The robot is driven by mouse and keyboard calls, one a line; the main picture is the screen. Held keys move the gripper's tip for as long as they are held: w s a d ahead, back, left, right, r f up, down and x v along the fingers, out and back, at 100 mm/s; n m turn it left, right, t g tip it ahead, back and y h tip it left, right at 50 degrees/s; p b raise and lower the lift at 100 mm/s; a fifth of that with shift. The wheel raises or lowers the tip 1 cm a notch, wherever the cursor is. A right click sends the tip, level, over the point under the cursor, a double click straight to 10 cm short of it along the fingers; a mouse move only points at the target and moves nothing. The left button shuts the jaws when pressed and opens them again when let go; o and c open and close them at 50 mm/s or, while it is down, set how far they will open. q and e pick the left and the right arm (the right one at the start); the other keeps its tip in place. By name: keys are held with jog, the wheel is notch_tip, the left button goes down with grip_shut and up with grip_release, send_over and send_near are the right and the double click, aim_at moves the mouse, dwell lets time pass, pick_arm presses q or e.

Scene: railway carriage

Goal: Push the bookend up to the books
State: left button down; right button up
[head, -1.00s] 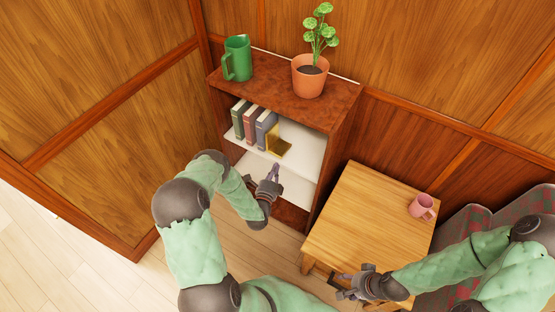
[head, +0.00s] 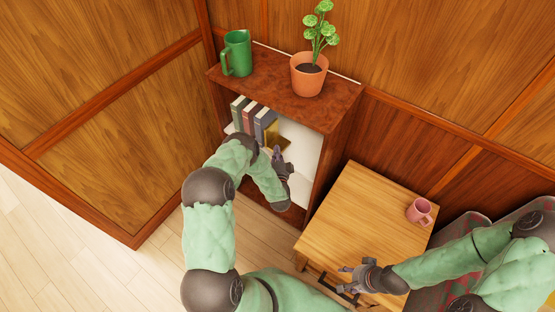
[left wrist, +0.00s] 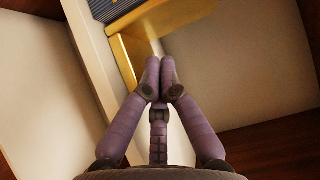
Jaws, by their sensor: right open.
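The golden bookend (head: 281,131) stands on the shelf at the right end of the books (head: 262,120), which are several upright volumes with grey-green, reddish and blue-grey spines. In the left wrist view the bookend (left wrist: 123,58) is at upper middle, with a dark book (left wrist: 122,7) just beyond it. I cannot tell whether a gap is left between them. My left gripper (head: 279,157) is shut and empty, its fingertips (left wrist: 160,77) together beside the bookend's near right edge. Contact cannot be made out. My right gripper (head: 345,277) is open and empty near the table's front edge.
The bookcase (head: 325,108) has a green jug (head: 238,55) and a potted plant (head: 309,78) on top. Its right side wall bounds the shelf. A wooden table (head: 360,215) with a pink mug (head: 419,211) stands to the right. The shelf right of the bookend is bare.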

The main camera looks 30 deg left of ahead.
aim_at(272, 138)
pick_arm(q)
jog(key=shift+b+x, duration=0.55)
jog(key=shift+x, duration=1.55)
jog(key=shift+s+a, duration=0.3)
jog(key=shift+a, duration=0.6)
jog(key=shift+s+d, duration=0.1)
